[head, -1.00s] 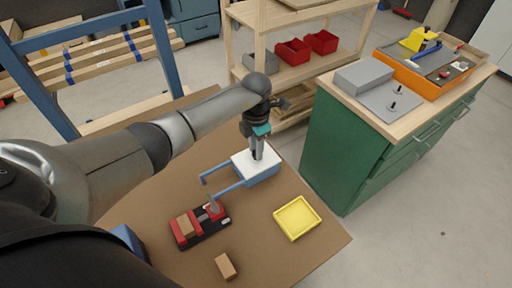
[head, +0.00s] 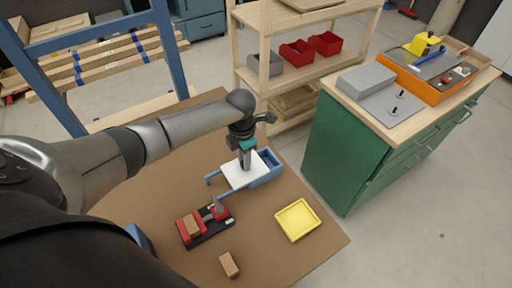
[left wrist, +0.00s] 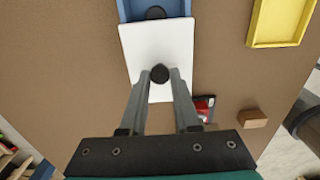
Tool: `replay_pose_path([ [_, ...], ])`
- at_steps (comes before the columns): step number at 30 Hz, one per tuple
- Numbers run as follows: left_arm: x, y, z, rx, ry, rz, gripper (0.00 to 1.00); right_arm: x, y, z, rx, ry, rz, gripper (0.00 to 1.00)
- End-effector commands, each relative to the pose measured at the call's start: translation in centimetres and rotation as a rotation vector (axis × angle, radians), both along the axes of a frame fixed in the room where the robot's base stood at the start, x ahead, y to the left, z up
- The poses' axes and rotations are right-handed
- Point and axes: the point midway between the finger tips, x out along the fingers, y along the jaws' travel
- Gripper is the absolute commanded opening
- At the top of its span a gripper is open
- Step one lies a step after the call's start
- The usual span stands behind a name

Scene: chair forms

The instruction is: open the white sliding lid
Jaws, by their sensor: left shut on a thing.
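The white sliding lid (head: 240,172) lies partly off the blue box (head: 268,168), on the box's blue rails toward the left. The far part of the box is uncovered. In the left wrist view the lid (left wrist: 150,45) shows below the open end of the box (left wrist: 135,8), where a dark round thing (left wrist: 155,13) is partly visible. My left gripper (head: 246,166) points down at the lid and is shut on its dark round knob (left wrist: 160,73). My right gripper is not in view.
A red and black vise-like fixture (head: 205,224) with a wooden block stands close in front of the box. A yellow tray (head: 298,220) and a loose wooden block (head: 229,265) lie on the brown table (head: 270,270). A green cabinet (head: 355,150) stands at right.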

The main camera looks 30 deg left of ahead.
Motion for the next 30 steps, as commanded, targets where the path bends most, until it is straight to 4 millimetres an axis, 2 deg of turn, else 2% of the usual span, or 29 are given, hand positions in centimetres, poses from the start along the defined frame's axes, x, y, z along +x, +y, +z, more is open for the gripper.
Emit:
replay_pose_path([
  [1, -1.1, 0.8, 0.5, 0.006, 0.005, 0.0, 0.0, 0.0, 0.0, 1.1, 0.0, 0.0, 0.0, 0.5],
  [7, -3.8, 2.4, 0.3, 0.004, 0.003, 0.001, 0.0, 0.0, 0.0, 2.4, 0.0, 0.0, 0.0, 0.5],
  [19, -4.4, 2.7, 0.0, 0.002, 0.002, 0.0, 0.0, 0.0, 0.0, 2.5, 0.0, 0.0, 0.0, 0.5],
  [20, -4.4, 2.7, 0.1, 0.002, 0.002, 0.0, 0.31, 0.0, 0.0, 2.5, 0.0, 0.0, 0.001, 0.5],
  [27, -4.4, 2.6, 0.0, 0.001, 0.002, 0.0, 0.58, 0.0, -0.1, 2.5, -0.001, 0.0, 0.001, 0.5],
  [30, -4.4, 2.6, 0.0, 0.001, 0.002, 0.0, 0.61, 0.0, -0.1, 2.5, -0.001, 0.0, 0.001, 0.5],
])
